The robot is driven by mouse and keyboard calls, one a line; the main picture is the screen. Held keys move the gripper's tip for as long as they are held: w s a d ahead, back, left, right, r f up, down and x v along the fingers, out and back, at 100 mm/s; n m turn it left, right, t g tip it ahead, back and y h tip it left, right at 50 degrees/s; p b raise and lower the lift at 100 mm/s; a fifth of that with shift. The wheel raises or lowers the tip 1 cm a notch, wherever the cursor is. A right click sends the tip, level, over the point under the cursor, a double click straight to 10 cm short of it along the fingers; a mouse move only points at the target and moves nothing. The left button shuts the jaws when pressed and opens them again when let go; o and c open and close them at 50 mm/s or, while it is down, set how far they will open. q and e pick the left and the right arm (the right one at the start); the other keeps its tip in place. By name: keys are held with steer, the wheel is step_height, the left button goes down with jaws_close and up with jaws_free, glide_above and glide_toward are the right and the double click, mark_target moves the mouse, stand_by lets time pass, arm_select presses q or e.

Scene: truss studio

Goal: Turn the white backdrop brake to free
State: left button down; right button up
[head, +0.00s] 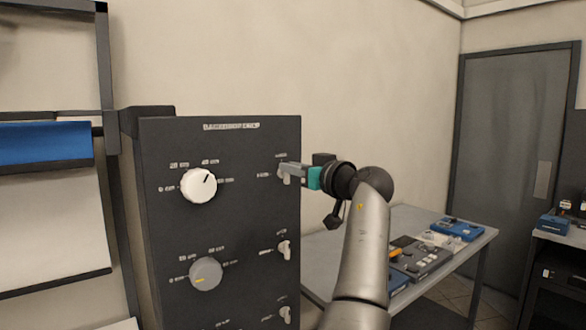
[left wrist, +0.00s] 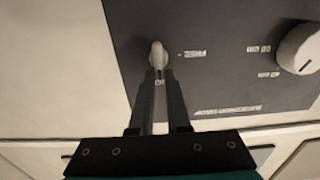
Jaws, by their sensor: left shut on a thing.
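The dark control panel (head: 237,240) has a white knob (head: 198,185) at top left, a grey knob (head: 205,274) below it, and a column of small pale levers at right. The top lever, level with the white knob, is the brake lever (left wrist: 158,52). My left gripper (head: 287,171) is shut on this lever at the panel's upper right. In the left wrist view the gripper's fingertips (left wrist: 160,76) close around the lever's end. A label reading FREE (left wrist: 192,54) is to the lever's right there. The fingers partly hide the lever. My right gripper is out of view.
Two more levers, a middle one (head: 285,249) and a lower one (head: 286,314), sit below. A table (head: 413,217) with blue and grey cases stands to the right, under my arm. A blue roll (head: 45,143) hangs at left. A grey door (head: 504,165) is behind.

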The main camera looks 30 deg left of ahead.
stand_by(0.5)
arm_select(q)
steer(key=n+b, duration=0.4)
steer(key=n, duration=0.1)
steer(key=s+n+b, duration=0.1)
steer(key=n+b, duration=0.1)
steer(key=shift+a+f, duration=0.25)
steer(key=shift+f, duration=0.05)
steer(key=n+b, duration=0.1)
steer(key=n, duration=0.1)
steer(key=n+b, duration=0.1)
steer(key=n, duration=0.1)
steer(key=n+b, duration=0.1)
steer(key=shift+s+a+f+n, duration=0.1)
steer(key=shift+s+f+n, duration=0.2)
steer(key=shift+n, duration=0.1)
steer(key=n, duration=0.2)
steer(key=n+b, duration=0.1)
steer(key=n, duration=0.1)
steer(key=shift+f+n, duration=0.35)
steer(key=shift+n, duration=0.35)
steer(key=c, duration=0.9)
jaws_free()
